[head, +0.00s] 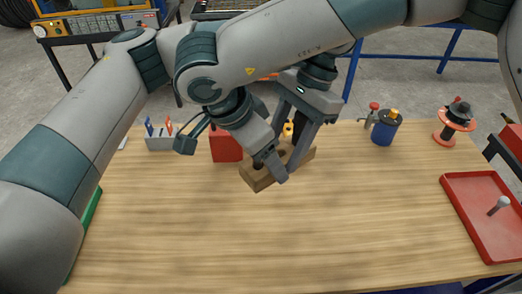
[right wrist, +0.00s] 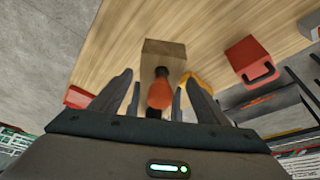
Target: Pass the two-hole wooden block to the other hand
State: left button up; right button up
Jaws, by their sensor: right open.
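The brown two-hole wooden block (head: 262,181) lies at the middle back of the table, partly hidden by both grippers. A dark hole shows in its top. It also shows in the right wrist view (right wrist: 165,48), beyond my fingers. My left gripper (head: 272,172) comes down from the left at the block's near side; whether its fingers are closed cannot be seen. My right gripper (head: 283,160) is open, pointing down over the block from behind.
A red box (head: 226,146) and a grey holder (head: 160,142) stand left of the block. A blue can (head: 384,129) and an orange-black reel (head: 455,122) are at the back right. A red tray (head: 478,222) lies at the right edge. The front of the table is clear.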

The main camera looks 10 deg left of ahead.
aim_at(299, 115)
jog(key=c, duration=1.3)
pick_arm(q)
jog(key=o, duration=1.3)
jog(key=shift+r, duration=0.15)
jog(key=v, duration=1.1)
jog(key=shift+w+d+r, duration=0.1)
jog(key=shift+r, duration=0.25)
